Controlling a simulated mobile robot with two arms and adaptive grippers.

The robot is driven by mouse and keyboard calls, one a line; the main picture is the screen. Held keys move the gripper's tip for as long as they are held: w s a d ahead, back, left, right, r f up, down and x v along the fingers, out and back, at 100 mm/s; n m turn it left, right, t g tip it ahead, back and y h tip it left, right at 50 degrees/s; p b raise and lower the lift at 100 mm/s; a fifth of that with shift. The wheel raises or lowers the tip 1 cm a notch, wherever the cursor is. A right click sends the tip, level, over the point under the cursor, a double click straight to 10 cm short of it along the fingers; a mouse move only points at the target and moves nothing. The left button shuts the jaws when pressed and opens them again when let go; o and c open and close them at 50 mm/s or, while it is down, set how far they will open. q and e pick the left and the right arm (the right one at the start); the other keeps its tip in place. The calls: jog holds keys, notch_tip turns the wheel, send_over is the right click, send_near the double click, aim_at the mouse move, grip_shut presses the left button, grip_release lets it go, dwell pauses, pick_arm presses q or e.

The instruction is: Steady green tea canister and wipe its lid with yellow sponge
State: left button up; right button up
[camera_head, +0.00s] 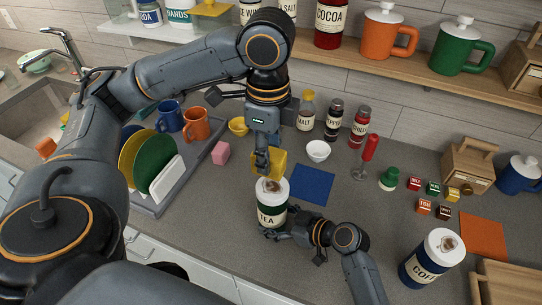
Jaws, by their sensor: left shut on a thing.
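The green tea canister (271,215) stands upright on the grey counter, with a white lid (272,190) that carries a brown smudge. My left gripper (262,168) comes down from above and is shut on the yellow sponge (280,161). It holds the sponge just behind the lid, as seen from the head; I cannot tell whether the sponge touches it. My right gripper (276,235) is low at the canister's front right side. Its fingers are partly hidden against the canister, so I cannot tell whether they grip it.
A blue cloth (311,184) lies right of the canister. A pink block (220,153) and dish rack (190,185) with plates and mugs are left. Spice bottles (333,119), a white bowl (317,150) and small boxes stand behind and right. A coffee canister (425,265) is front right.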

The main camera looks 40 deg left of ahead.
pick_arm(q)
jog(key=shift+f, duration=2.9)
notch_tip(320, 180, down, 2)
jog(key=shift+f, duration=0.15)
jog(key=shift+w+a, duration=0.2)
jog(key=shift+w, duration=0.6)
jog(key=shift+c, duration=0.5)
jog(key=shift+w+a, duration=0.2)
jog(key=shift+w, duration=0.95)
jog(key=shift+s, duration=0.25)
jog(key=shift+s+d, duration=0.2)
jog(key=shift+s, duration=0.6)
jog(key=shift+s+d, duration=0.15)
jog(key=shift+s, duration=0.85)
jog(key=shift+w+r, duration=0.1)
jog(key=shift+r, duration=4.1)
